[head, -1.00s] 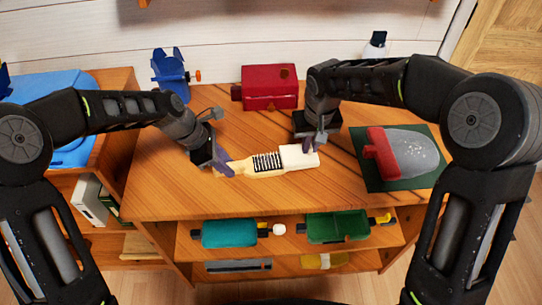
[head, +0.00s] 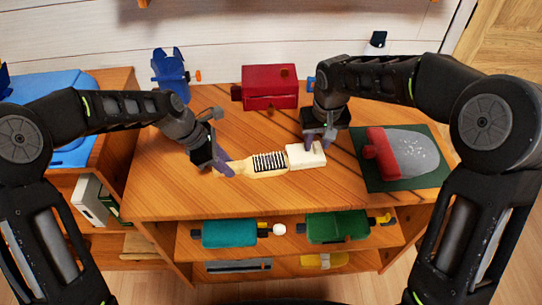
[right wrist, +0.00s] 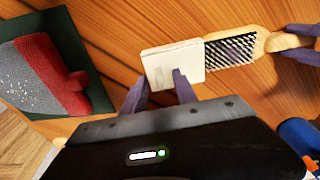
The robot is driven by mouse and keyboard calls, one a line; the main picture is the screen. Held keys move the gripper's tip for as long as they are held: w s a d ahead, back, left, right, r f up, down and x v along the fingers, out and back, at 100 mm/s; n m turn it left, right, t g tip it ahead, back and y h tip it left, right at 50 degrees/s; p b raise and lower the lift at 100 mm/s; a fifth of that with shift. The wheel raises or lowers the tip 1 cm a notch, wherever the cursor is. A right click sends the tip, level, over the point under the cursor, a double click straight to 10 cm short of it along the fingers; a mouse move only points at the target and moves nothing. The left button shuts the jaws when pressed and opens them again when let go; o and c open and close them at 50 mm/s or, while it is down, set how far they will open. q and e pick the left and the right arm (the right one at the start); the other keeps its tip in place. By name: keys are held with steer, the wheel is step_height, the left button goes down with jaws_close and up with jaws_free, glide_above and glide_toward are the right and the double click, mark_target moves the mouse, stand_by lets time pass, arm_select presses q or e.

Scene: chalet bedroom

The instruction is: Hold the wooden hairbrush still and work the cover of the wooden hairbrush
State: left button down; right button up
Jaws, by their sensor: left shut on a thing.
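The wooden hairbrush (head: 268,173) lies across the desk, its pale handle to the left and dark bristle rows showing in the middle. Its white block-shaped cover (head: 305,158) is at the right end, beside the bristles; it also shows in the right wrist view (right wrist: 172,64). My left gripper (head: 226,169) is shut on the handle end. My right gripper (head: 318,141) is at the cover's far edge, with its fingers apart. In the right wrist view, one finger of the right gripper (right wrist: 159,80) overlaps the cover and the other is beside it. Contact is unclear.
A green mat (head: 403,185) with a red-and-grey item (head: 410,152) lies to the right. A red box (head: 270,88) and a blue object (head: 169,74) stand at the back. Shelves below hold a teal item (head: 229,233) and a green bin (head: 335,229). The desk's front left is clear.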

steer(key=r, duration=0.5)
steer(key=shift+s, duration=0.35)
arm_select(q)
steer(key=c, duration=1.1)
jaws_free()
steer(key=shift+r, duration=0.1)
steer(key=v, duration=1.1)
steer(key=shift+r, duration=0.35)
steer(key=shift+a, duration=0.2)
